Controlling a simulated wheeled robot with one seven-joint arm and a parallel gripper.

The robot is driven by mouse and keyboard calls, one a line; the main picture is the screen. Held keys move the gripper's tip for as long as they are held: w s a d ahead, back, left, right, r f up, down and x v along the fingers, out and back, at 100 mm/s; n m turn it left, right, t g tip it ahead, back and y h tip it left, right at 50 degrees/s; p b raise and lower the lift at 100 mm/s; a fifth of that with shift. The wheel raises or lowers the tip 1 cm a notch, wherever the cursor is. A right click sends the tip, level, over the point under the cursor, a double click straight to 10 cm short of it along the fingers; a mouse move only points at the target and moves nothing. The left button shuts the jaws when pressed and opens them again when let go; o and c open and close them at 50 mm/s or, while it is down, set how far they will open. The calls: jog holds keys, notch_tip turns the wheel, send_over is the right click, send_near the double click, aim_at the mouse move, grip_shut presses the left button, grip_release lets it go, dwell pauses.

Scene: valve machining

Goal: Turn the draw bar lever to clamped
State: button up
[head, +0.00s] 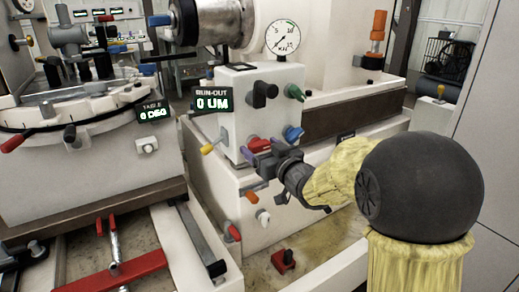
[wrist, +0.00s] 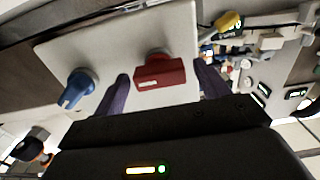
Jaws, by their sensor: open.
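My gripper (head: 264,158) is open at the front of the white machine housing (head: 232,130). A red lever (head: 258,145) sits on that front face, partly hidden by my fingers; no readable label marks it as the draw bar lever. In the wrist view the red lever (wrist: 160,72), a block with a small pale mark, appears between my two spread purple fingers (wrist: 164,82). There is a gap on both sides, and I see no firm grip. A blue knob (head: 293,134) is beside it; it also shows in the wrist view (wrist: 76,88).
A yellow-tipped lever (head: 208,148) sticks out left of the red lever. Black (head: 263,92) and green (head: 295,92) knobs and a dial gauge (head: 284,38) are above. Orange, white and red handles lie below. The run-out display (head: 212,102) reads 0 UM.

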jog(key=shift+x, duration=0.8)
jog(key=c, duration=1)
